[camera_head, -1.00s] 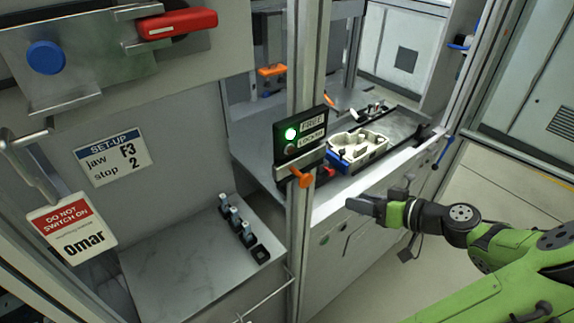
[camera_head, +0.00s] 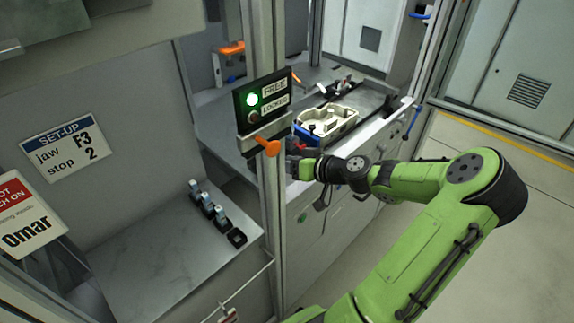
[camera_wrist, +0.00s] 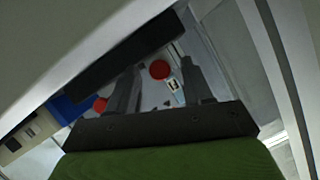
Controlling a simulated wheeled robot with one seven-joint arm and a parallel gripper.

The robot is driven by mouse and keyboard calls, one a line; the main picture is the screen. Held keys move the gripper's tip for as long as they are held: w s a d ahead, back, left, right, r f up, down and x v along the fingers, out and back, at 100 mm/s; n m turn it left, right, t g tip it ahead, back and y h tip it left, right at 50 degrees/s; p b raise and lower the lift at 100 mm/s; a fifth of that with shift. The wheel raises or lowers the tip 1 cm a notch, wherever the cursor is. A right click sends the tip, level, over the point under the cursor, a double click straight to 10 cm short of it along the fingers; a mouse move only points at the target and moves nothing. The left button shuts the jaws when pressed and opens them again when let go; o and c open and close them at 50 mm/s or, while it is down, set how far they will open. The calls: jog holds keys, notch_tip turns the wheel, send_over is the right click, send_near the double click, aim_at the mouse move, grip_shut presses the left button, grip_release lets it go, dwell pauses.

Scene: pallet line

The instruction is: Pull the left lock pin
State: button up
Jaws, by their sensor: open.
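The wrist view shows two round red knobs, which look like lock pin heads. One red knob (camera_wrist: 159,69) appears between my fingers, and the other red knob (camera_wrist: 100,104) is beside the left finger, partly hidden. I cannot tell which is the left pin. My gripper (camera_wrist: 160,76) is open, with nothing visibly held; whether it touches a knob is unclear. In the head view, my gripper (camera_head: 298,166) is at the bench's front edge, just right of the post. Small red parts (camera_head: 300,147) show behind it, near the cream pallet fixture (camera_head: 345,119) with its blue corner.
A FREE/LOCKED panel (camera_head: 263,101) on the post has its green FREE light lit. An orange handle (camera_head: 268,147) sticks out below it, close to my gripper. The metal post (camera_head: 274,215) stands left of my arm. Open floor (camera_head: 500,200) lies to the right.

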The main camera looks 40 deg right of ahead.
grip_shut()
jog(key=shift+s, duration=0.1)
jog(key=shift+s, duration=1.4)
grip_release()
jog(key=shift+s, duration=0.1)
